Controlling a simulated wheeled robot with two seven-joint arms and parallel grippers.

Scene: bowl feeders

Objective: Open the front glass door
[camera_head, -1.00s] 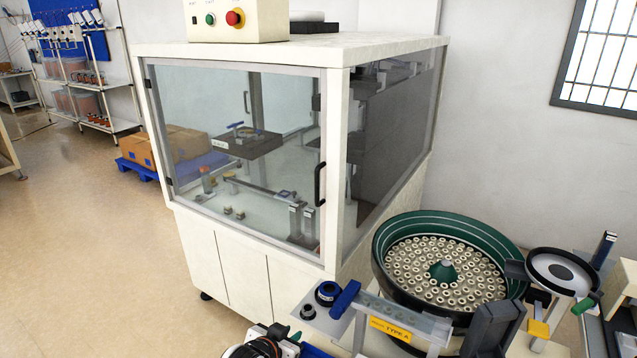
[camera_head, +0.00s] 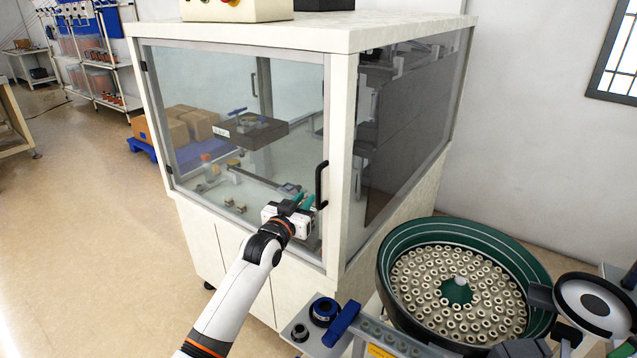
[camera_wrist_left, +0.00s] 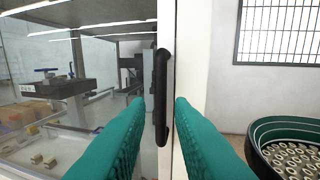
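The front glass door (camera_head: 225,85) of the white cabinet is shut, with its metal frame flush against the cabinet. Its black vertical handle (camera_head: 321,185) is on the right side of the door, and hinges show on the left side. My left gripper (camera_head: 306,200) is in front of the door at the lower part of the handle. In the left wrist view its two teal fingers are apart, with the handle (camera_wrist_left: 161,95) upright between them. I cannot tell whether either finger touches it. My right gripper is not in view.
A green bowl feeder (camera_head: 400,235) full of small rings stands right of the cabinet. A feeder rail with a blue part (camera_head: 342,324) lies in front of it. Open floor (camera_head: 80,230) lies left of the cabinet. Boxes on a blue pallet (camera_head: 143,149) stand behind.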

